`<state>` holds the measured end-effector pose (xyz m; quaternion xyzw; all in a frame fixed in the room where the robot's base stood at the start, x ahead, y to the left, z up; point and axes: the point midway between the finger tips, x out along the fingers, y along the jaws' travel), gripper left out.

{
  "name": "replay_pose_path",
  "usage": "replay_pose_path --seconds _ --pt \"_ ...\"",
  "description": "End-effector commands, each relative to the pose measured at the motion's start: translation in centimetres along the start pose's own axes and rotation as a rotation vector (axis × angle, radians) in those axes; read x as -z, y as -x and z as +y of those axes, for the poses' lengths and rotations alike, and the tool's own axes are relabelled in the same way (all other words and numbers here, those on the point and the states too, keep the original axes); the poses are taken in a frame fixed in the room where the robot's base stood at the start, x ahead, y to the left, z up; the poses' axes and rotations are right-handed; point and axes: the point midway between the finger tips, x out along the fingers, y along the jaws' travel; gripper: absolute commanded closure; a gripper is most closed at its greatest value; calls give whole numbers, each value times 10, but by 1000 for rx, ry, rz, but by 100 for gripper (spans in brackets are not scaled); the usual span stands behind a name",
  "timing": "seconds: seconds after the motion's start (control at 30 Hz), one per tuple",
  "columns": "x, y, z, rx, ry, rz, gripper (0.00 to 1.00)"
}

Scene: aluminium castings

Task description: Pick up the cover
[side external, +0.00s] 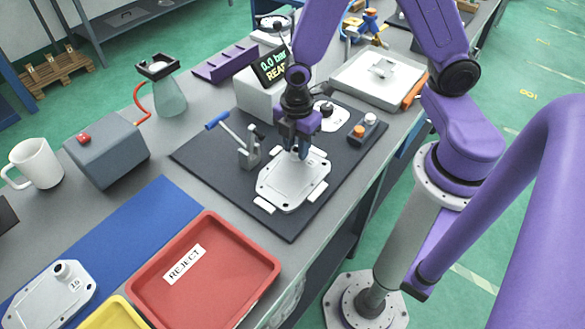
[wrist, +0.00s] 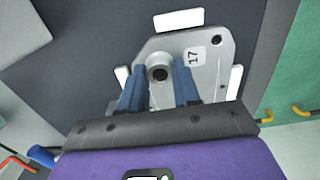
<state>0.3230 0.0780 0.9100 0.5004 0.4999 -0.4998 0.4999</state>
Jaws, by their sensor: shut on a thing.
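A silver cast cover (side external: 292,187) lies flat on the dark mat, among white locating blocks. In the wrist view the cover (wrist: 207,67) shows a label reading 17, a small hole and a round raised boss (wrist: 159,73). My gripper (side external: 298,154) points down over the cover's far part. In the wrist view the blue fingers of my gripper (wrist: 160,69) stand on either side of the boss and are shut on it. I see no clear gap under the cover. A second cover (side external: 45,297) with a boss lies on the blue mat at the lower left.
A toggle clamp (side external: 248,150) with a blue handle stands close left of the cover. A button box (side external: 364,130) is to the right, and a pressure display (side external: 275,66) behind. A red REJECT tray (side external: 205,285) is in front. The blue mat (side external: 150,222) has free room.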

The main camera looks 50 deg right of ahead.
Motion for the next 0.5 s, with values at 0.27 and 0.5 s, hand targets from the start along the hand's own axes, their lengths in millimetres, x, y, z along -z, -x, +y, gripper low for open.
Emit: replay_pose_path --seconds 0.27,0.5 --pt "0 5 0 -1 1 0 100" --pt "1 28 1 -4 1 3 100"
